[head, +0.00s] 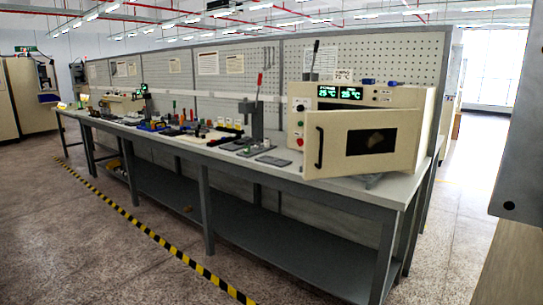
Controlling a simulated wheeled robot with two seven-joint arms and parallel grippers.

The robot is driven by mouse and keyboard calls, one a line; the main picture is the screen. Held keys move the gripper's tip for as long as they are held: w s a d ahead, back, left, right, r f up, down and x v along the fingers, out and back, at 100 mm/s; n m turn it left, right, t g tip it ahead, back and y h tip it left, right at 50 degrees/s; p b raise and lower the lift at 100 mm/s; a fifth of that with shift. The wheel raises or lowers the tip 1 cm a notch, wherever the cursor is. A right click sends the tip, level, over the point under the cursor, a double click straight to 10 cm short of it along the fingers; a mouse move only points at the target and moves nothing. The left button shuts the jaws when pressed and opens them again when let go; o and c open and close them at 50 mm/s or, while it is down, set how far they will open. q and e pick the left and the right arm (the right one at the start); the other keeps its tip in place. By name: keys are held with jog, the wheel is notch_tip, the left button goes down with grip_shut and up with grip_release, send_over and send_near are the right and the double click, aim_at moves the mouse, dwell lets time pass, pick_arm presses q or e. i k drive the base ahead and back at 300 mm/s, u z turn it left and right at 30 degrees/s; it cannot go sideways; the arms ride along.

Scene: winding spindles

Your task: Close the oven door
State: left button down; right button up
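The oven (299,99) is a cream box at the right end of the long workbench, with a green digital display and small buttons on its front. Its door (415,145) stands open, swung out toward me from the right side. The door has a dark window (371,141) and a black vertical handle (320,147) near its free left edge. The door hides most of the oven's opening. Neither of my grippers is in view.
The grey workbench (340,190) runs from the right to the far left, with tools along its top. A dark press (253,120) stands left of the oven. A yellow-black floor stripe (150,233) borders open floor. A grey panel (519,130) fills the right edge.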

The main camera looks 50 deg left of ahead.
aim_at(337, 144)
jog(key=u, duration=1.8)
jog(key=i, duration=1.25)
jog(key=z, duration=1.95)
